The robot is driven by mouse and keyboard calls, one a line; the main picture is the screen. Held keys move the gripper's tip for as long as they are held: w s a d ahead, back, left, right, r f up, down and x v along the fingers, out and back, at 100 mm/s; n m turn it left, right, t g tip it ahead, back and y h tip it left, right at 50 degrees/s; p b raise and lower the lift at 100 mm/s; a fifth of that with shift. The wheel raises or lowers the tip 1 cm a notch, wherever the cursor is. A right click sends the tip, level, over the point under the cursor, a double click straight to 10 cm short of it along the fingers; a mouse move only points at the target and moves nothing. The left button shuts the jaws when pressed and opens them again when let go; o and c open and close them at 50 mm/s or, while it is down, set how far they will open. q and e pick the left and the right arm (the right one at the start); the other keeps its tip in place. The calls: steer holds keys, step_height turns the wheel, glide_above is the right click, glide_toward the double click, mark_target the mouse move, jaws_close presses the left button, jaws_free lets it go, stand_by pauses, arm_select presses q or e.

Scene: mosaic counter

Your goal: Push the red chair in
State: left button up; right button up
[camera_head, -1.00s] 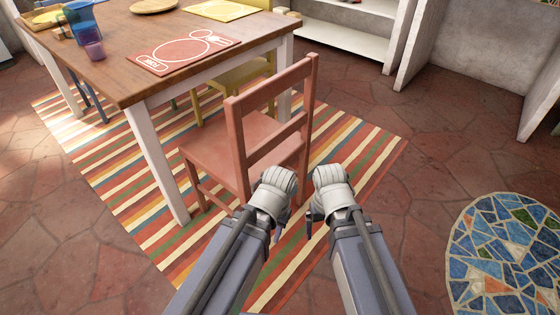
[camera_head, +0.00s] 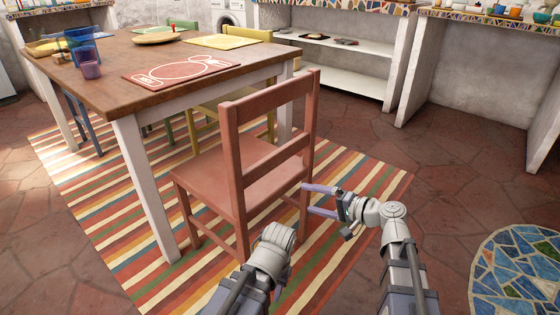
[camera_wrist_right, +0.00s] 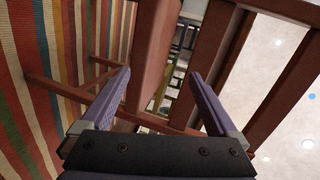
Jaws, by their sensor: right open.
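A striped rug (camera_head: 110,215) lies under the chair and table. A red placemat (camera_head: 182,70) and blue and purple cups lie on the table. A round mosaic (camera_head: 520,270) is at lower right.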

mark_target(280, 159)
step_height(280, 159, up, 6)
steer(key=w+d+f+m+t+y, duration=0.1)
steer(key=w+d+m+t+y, duration=0.1)
steer(key=w+t, duration=0.1)
steer(key=x, duration=1.6)
steer(key=shift+s+a, duration=0.1)
steer(key=shift+a, duration=0.2)
jaws_close()
